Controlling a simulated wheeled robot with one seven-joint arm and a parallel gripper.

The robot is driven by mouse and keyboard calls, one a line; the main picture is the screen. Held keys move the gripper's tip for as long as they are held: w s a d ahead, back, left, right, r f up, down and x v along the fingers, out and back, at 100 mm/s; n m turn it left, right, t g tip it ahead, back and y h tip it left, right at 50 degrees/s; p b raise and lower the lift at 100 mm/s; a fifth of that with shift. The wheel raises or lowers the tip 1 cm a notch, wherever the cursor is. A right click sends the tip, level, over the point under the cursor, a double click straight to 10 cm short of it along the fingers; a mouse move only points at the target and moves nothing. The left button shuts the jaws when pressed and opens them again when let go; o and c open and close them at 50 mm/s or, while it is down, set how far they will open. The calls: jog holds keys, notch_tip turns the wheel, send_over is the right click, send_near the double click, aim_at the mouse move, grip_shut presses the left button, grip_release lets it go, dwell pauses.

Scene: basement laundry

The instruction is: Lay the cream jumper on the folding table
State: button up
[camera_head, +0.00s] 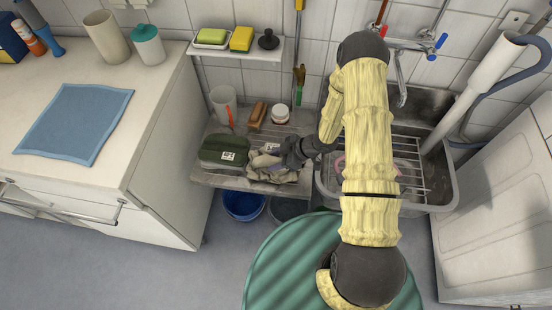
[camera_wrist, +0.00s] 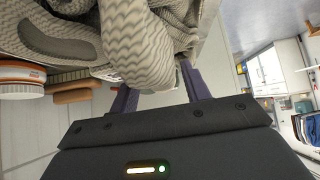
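The cream jumper (camera_head: 275,172) lies crumpled on a low grey shelf, beside a dark green pouch with a white label. In the wrist view its knit (camera_wrist: 150,35) fills the upper middle, with a thick fold hanging between and in front of my fingertips. My gripper (camera_head: 280,158) is at the jumper; in the wrist view my gripper's (camera_wrist: 158,80) two purple fingers stand well apart, their tips partly hidden by the knit. A white-topped table (camera_head: 150,110) stands at the left with a blue cloth mat (camera_head: 76,122) on it.
The green pouch (camera_head: 222,152), a brown brush (camera_head: 257,112) and a white jar (camera_head: 280,114) share the shelf (camera_head: 210,180). A sink (camera_head: 440,180) with a rack is at right. A green striped round thing (camera_head: 275,265) is below. Cream and teal-lidded containers stand at the table's back.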

jog(key=shift+d+r, duration=0.35)
jog(key=shift+r, duration=0.15)
jog(key=v, duration=1.1)
jog(key=shift+p, duration=0.4)
